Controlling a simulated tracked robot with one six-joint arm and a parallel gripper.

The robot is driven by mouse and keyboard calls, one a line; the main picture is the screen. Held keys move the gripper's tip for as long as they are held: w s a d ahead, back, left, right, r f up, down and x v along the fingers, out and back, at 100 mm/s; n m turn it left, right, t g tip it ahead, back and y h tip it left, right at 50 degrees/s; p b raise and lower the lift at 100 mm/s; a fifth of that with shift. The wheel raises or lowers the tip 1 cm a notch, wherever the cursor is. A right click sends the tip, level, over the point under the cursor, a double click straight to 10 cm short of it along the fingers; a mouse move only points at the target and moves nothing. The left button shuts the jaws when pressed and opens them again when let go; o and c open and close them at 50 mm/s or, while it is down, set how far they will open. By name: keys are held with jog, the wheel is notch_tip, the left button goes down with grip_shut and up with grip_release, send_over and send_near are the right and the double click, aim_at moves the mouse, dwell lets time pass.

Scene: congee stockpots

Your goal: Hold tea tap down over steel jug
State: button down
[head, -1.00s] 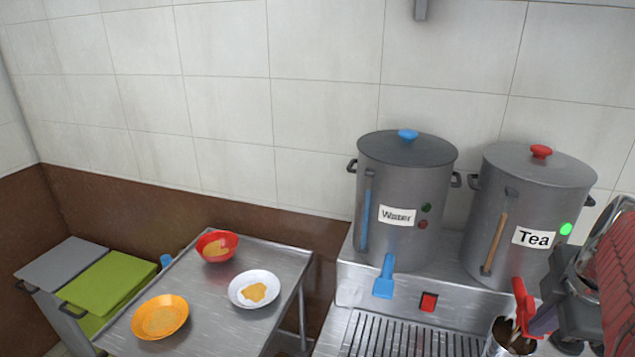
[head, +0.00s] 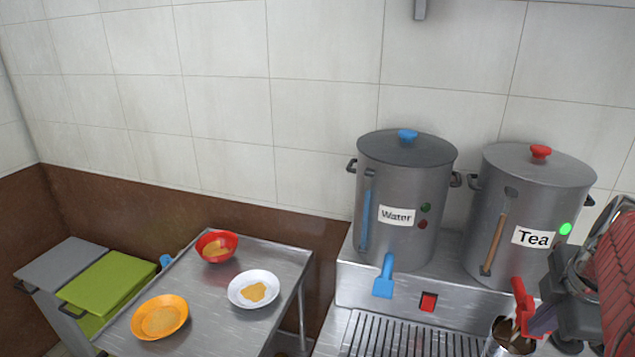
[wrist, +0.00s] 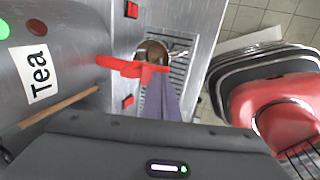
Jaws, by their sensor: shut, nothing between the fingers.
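The tea urn (head: 515,262), a grey pot labelled "Tea", stands at the right on a steel counter. Its red tap (head: 522,300) points down at the front; its red lever also shows in the wrist view (wrist: 130,67). The steel jug (head: 497,346) stands below the tap on the drip grille, with brown tea inside; its rim shows in the wrist view (wrist: 150,43). My gripper (head: 541,321) is shut and empty, close against the tap lever; its purplish fingers (wrist: 162,100) overlap the lever in the wrist view. Whether they touch it is hard to tell.
A water urn (head: 400,245) with a blue tap (head: 384,278) stands left of the tea urn. A steel cart (head: 215,300) at left holds a red bowl (head: 217,246), an orange plate (head: 160,317) and a white plate (head: 254,289). The drip grille (head: 400,338) left of the jug is clear.

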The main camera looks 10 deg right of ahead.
jog(key=shift+r, duration=0.95)
